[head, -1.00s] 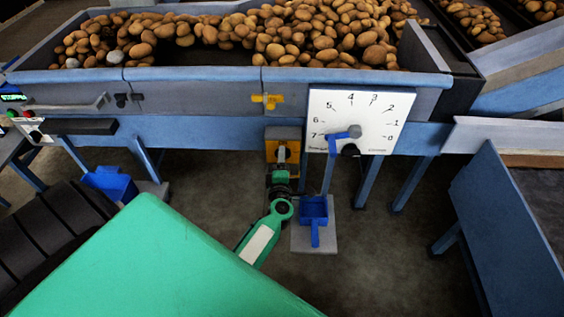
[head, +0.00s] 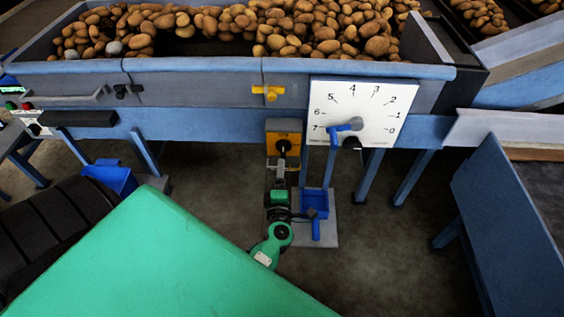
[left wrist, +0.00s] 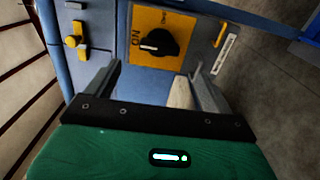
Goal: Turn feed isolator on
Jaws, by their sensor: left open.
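The feed isolator is a yellow plate (head: 272,150) with a black rotary knob, low on the machine's front. In the left wrist view, the plate (left wrist: 139,22) and its black knob (left wrist: 160,42) are close ahead. A pale mark on the knob points left, near lettering that seems to read ON; smaller lettering above is unreadable. My left gripper (head: 280,178) is just below the isolator in the head view. In the left wrist view its fingers (left wrist: 155,70) are apart and empty, with the knob beyond the gap. Contact is not visible. My right gripper is out of view.
A white dial board (head: 362,108) with a blue pointer is right of the isolator. A blue scoop-like holder (head: 315,203) stands below it, close to my left gripper. A yellow handle (head: 270,92) is above. The hopper (head: 200,70) holds potatoes.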

